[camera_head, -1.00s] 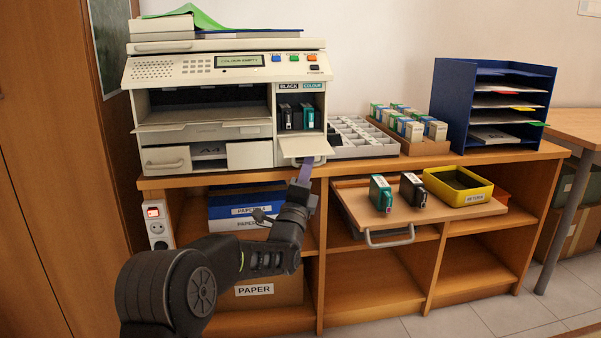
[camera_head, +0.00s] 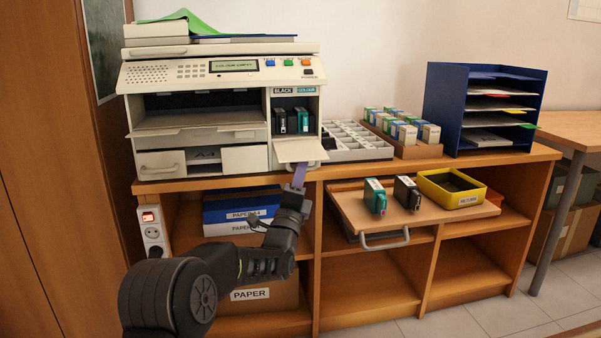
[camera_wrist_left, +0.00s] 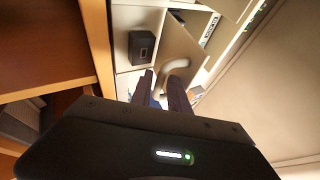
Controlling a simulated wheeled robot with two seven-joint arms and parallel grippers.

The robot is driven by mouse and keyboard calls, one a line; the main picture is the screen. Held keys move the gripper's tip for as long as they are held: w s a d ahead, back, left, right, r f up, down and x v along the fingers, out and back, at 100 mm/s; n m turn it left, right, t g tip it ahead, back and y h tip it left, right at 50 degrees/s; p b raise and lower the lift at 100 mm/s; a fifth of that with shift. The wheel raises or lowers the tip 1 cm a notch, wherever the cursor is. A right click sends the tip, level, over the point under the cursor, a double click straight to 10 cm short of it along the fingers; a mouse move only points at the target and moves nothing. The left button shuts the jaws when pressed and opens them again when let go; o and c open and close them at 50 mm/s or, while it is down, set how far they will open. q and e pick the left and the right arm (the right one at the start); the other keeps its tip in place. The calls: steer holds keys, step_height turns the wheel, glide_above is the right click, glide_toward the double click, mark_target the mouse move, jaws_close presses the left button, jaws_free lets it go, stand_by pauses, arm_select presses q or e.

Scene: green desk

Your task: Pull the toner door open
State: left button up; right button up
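The toner door (camera_head: 298,150) is a cream flap on the right of the printer's front. It is folded down, roughly level, below the bay with a black cartridge (camera_head: 279,121) and a teal-marked cartridge (camera_head: 302,121). Its curved handle shows in the left wrist view (camera_wrist_left: 177,66). My left gripper (camera_head: 299,172) is just below the door's front edge. In the wrist view its two dark fingers (camera_wrist_left: 162,87) stand apart, with part of the handle at or between their tips. Contact with the handle cannot be told. My right gripper is out of view.
The printer (camera_head: 220,75) stands on a wooden shelf unit. A pulled-out shelf (camera_head: 345,205) to the right carries two cartridges and a yellow bin (camera_head: 430,187). A grey divided tray (camera_head: 350,152) stands beside the printer. A socket strip (camera_head: 152,232) is at the left.

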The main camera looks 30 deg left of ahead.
arm_select(q)
steer(key=p+v, duration=0.1)
steer(key=v, duration=0.6)
steer(key=shift+s+p, duration=0.35)
steer(key=shift+f, duration=0.15)
